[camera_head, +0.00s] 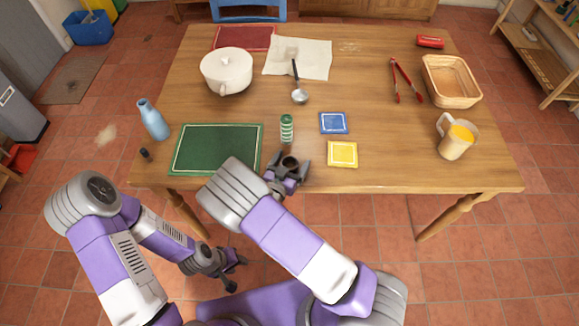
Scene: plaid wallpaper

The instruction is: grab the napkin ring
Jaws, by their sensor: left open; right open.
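A small dark brown ring (290,162), which looks like the napkin ring, is near the table's front edge, right of the green placemat. My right gripper (289,170) is open at the front edge, with its fingers on either side of the ring. Part of the ring is hidden by the gripper, and I cannot tell whether the fingers touch it. My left gripper (236,270) is open and empty, low in front of the table and away from the ring.
Close around the ring are a green-and-white striped cylinder (287,128), a green placemat (215,148), and yellow (342,154) and blue (333,123) coasters. A blue bottle (152,119) stands left, a jug (455,142) right. The front right tabletop is clear.

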